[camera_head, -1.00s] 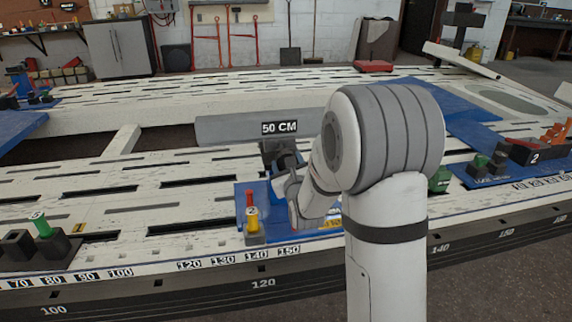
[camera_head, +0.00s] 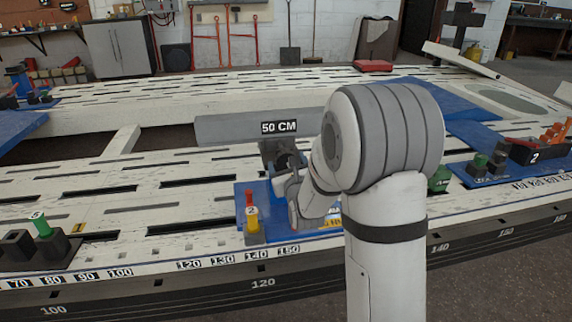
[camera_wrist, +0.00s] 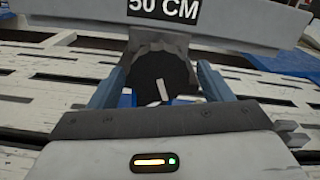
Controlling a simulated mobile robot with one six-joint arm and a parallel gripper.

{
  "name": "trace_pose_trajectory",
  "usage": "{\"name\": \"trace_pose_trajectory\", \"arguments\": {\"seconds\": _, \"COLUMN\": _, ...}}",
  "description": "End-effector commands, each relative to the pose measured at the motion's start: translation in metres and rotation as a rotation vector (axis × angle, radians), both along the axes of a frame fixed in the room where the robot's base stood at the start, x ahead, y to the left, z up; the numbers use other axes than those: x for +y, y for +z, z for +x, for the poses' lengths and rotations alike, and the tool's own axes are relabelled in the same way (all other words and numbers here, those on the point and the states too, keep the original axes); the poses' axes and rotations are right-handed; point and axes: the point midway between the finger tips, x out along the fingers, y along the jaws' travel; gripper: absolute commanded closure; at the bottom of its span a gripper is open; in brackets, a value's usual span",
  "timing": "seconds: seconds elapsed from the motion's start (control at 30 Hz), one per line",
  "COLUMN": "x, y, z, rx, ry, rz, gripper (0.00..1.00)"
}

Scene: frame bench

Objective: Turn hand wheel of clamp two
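The hand wheel (camera_wrist: 150,78) is a dark, round knob with a white mark, on a grey clamp under the grey beam (camera_head: 225,130) marked "50 CM". My gripper (camera_wrist: 163,75) has one blue-grey finger on each side of the wheel. Whether both fingers press on it or leave a small gap cannot be told. In the head view my gripper (camera_head: 287,166) is at the clamp (camera_head: 272,147), and my arm hides part of it.
The pale slotted frame bench (camera_head: 60,208) spreads all around. A black holder with a green piece (camera_head: 42,226) stands at left. Green and dark blocks (camera_head: 480,162) and another "2" block (camera_head: 530,152) stand on blue plates at right. My arm covers the middle right.

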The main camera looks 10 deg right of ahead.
Motion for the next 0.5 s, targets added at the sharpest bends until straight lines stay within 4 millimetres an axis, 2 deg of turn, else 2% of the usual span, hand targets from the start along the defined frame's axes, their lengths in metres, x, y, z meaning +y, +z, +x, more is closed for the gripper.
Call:
{"name": "trace_pose_trajectory", "arguments": {"seconds": 0.3, "x": 0.001, "y": 0.002, "z": -0.003, "rx": -0.002, "ry": 0.001, "rz": -0.001, "gripper": 0.24}}
{"name": "trace_pose_trajectory", "arguments": {"seconds": 0.5, "x": 0.001, "y": 0.004, "z": -0.03, "rx": 0.0, "ry": 0.001, "rz": -0.001, "gripper": 0.24}}
